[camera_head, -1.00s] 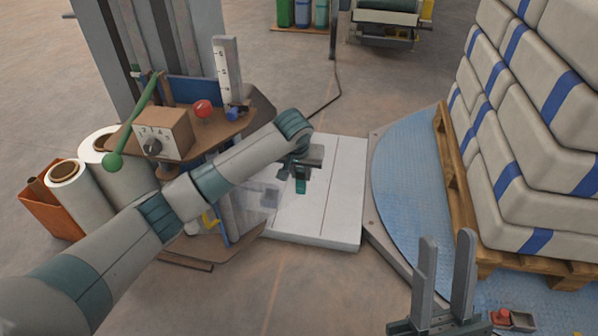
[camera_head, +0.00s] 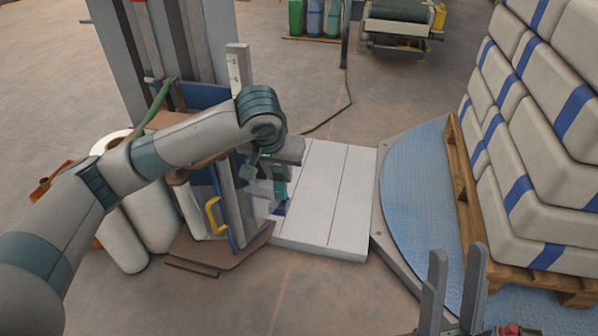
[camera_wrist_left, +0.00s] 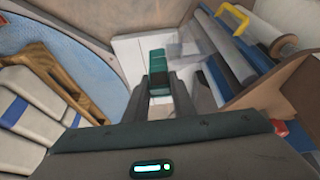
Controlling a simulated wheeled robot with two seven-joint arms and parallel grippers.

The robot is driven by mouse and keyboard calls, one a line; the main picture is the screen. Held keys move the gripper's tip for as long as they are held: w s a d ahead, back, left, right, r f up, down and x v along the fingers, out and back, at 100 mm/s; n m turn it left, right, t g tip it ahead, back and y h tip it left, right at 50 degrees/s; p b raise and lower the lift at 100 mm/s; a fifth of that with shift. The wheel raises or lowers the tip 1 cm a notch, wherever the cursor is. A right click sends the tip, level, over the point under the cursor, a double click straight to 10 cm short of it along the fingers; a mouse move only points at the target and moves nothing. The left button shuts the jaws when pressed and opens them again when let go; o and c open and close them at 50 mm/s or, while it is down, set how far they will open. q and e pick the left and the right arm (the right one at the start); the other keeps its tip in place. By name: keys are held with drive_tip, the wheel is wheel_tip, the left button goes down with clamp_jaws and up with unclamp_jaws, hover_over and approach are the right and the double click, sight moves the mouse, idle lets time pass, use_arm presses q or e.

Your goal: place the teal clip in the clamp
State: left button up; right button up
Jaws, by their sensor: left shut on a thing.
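I cannot make out the clamp for certain; a see-through film or sack (camera_head: 262,190) hangs close to the clip. My right gripper (camera_head: 457,256) is at the lower right of the head view, fingers apart and empty.
The filler stand with a yellow handle (camera_head: 213,216) and white rolls (camera_head: 150,215) is at the left, partly behind my left arm. The white platform (camera_head: 335,195) is clear to the right. A blue turntable (camera_head: 415,190) and stacked sacks (camera_head: 530,185) stand further right.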

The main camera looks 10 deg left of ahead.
use_arm(q)
drive_tip(key=s+a+r, duration=0.2)
drive_tip(key=s+a, duration=0.1)
drive_tip(key=s, duration=0.4)
drive_tip(key=shift+s+a+r, duration=0.25)
drive_tip(key=shift+r, duration=0.1)
